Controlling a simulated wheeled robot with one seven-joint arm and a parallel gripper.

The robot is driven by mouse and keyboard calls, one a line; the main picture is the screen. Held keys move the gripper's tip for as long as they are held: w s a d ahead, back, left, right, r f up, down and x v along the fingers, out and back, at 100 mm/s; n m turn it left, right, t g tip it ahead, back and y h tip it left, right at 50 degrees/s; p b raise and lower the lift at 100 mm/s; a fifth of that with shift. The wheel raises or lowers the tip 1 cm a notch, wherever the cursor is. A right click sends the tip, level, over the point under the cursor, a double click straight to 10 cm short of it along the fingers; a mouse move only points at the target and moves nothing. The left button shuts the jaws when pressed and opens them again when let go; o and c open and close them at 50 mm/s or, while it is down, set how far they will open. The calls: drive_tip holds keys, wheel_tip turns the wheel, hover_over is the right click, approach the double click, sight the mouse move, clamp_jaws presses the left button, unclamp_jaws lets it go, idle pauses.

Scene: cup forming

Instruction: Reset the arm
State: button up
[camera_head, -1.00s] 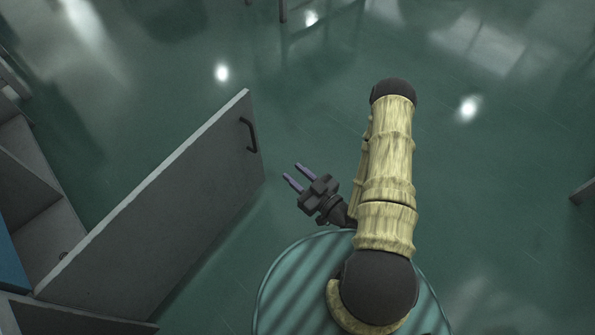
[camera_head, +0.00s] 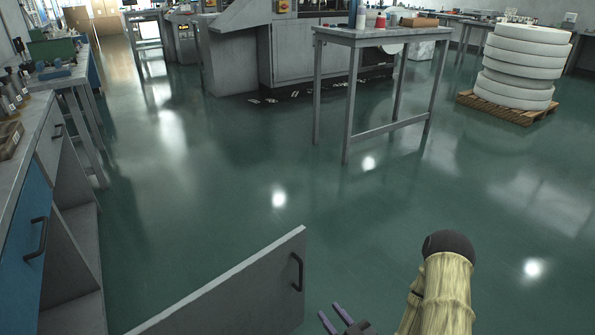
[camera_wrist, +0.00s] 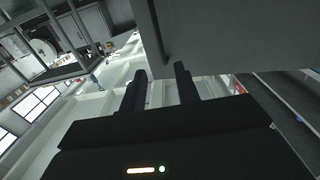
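My gripper (camera_head: 338,318) shows at the bottom of the head view, with its two purple-grey fingers apart and nothing between them. The rest of it is cut off by the lower edge. My arm, in a straw-coloured cover, stands just right of it. In the wrist view the two dark fingers of my gripper (camera_wrist: 161,88) point away from the camera, spread and empty. An open grey cabinet door (camera_head: 250,290) with a dark handle is left of my gripper in the head view. A grey panel (camera_wrist: 220,35) with a handle lies beyond the fingertips in the wrist view.
A cabinet with a blue front (camera_head: 22,235) runs along the left. A grey table (camera_head: 385,36) with small items stands ahead. White discs are stacked (camera_head: 520,65) on a pallet (camera_head: 512,112) at right. The green floor (camera_head: 220,215) between is clear.

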drive_tip(key=b+x, duration=0.3)
drive_tip(key=x, duration=0.8)
drive_tip(key=shift+w, duration=0.25)
drive_tip(key=shift+s+a+r, duration=0.1)
drive_tip(key=shift+p+v, duration=2.65)
drive_tip(key=shift+v, duration=4.5)
drive_tip(key=b+x, duration=0.6)
drive_tip(key=x, duration=1.1)
